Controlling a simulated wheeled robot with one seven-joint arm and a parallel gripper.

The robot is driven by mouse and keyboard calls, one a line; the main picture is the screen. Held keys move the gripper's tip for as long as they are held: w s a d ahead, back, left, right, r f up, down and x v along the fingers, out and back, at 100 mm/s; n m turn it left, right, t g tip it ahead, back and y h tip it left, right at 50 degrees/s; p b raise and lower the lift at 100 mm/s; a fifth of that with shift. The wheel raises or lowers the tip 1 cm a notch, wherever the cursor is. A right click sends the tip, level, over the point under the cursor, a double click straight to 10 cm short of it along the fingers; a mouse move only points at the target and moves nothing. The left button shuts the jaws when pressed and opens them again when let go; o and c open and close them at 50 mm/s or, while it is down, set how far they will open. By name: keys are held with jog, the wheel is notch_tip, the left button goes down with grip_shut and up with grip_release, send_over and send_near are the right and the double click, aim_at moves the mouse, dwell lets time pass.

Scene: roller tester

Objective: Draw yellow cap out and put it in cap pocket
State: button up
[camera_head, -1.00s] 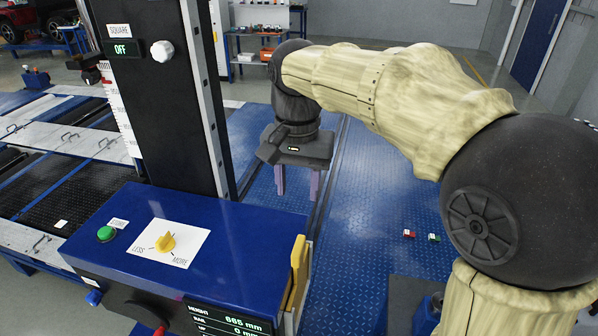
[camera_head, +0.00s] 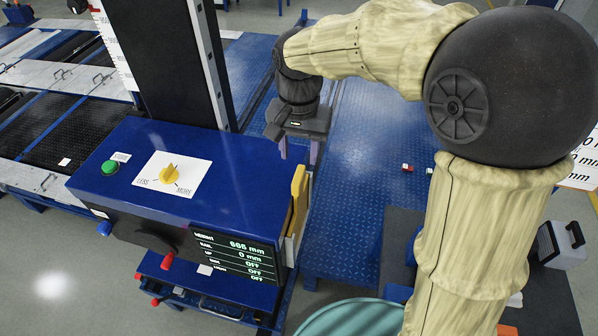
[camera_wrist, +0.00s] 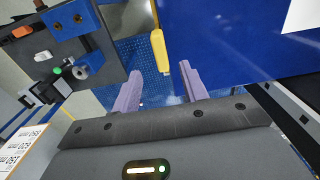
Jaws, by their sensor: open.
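A yellow upright piece (camera_head: 298,187), which looks like the yellow cap, stands at the right side of the blue console (camera_head: 130,170). In the wrist view the yellow piece (camera_wrist: 159,50) is ahead of the jaws, near the blue console side (camera_wrist: 220,40). My gripper (camera_head: 298,156) is open and empty, just behind the yellow piece in the head view. Its two lilac fingers are apart in the wrist view (camera_wrist: 160,82), with the yellow piece beyond the gap between them. I cannot make out which part is the cap pocket.
The console carries a yellow knob (camera_head: 169,175), a green button (camera_head: 110,167) and a display (camera_head: 235,255). A black column (camera_head: 180,70) rises behind it. The wrist view shows a dark panel (camera_wrist: 50,60) with a blue block at left. Blue plate floor (camera_head: 360,140) lies right.

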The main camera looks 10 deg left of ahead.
aim_at(299, 175)
notch_tip(299, 175, down, 8)
jog(key=shift+f+p, duration=0.2)
jog(key=shift+p, duration=0.55)
jog(key=shift+s, duration=0.15)
jog(key=shift+r, duration=0.1)
jog(key=shift+c, duration=0.6)
grip_shut()
jog(key=shift+r+p, duration=0.5)
jog(key=shift+r, duration=0.1)
